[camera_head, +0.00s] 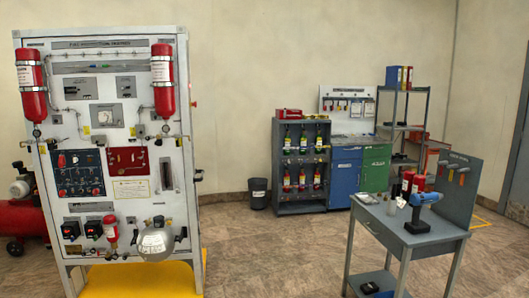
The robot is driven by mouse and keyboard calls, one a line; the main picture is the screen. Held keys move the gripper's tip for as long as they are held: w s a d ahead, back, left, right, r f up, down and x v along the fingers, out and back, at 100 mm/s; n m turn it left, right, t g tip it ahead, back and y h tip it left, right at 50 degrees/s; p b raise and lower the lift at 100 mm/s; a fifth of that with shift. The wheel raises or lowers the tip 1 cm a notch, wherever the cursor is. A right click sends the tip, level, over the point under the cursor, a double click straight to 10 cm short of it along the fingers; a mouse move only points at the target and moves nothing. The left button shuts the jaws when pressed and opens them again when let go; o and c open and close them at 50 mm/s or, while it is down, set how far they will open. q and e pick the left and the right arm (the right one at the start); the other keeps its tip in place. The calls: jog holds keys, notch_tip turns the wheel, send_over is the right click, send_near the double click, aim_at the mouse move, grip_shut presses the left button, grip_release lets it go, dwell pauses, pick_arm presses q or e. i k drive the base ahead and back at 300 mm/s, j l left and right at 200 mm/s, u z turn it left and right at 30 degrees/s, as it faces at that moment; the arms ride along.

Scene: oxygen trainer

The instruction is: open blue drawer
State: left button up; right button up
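A blue cabinet unit (345,180) stands against the back wall, right of centre and far from me. Its front looks closed, and a light label shows near its top. Seams between drawers and any handle are too small to make out. A green cabinet (376,172) stands directly to its right. Neither of my grippers is in view.
A grey shelf (302,208) with several small extinguishers adjoins the blue cabinet's left side. A blue-grey workbench (405,238) with a drill stands in the right foreground. A large white trainer panel (100,100) stands at left. Floor (280,255) between them is clear.

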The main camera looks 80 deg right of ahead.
aim_at(345, 151)
jog(key=z, duration=3.4)
jog(key=i+j+u, duration=0.15)
jog(key=i, duration=0.75)
jog(key=i+l+u, duration=0.15)
jog(key=i, duration=0.75)
jog(key=i+u, duration=0.15)
jog(key=i, duration=0.75)
jog(key=i+u, duration=0.2)
jog(key=i, duration=0.7)
jog(key=i+u, duration=0.2)
jog(key=i, duration=0.75)
jog(key=i+z, duration=0.25)
jog(key=i, duration=0.2)
jog(key=i+z, duration=0.25)
jog(key=i, duration=0.2)
jog(key=i+j+z, duration=0.25)
jog(key=i, duration=0.25)
jog(key=i+j+z, duration=0.2)
jog(key=i, duration=0.25)
jog(key=l, duration=0.1)
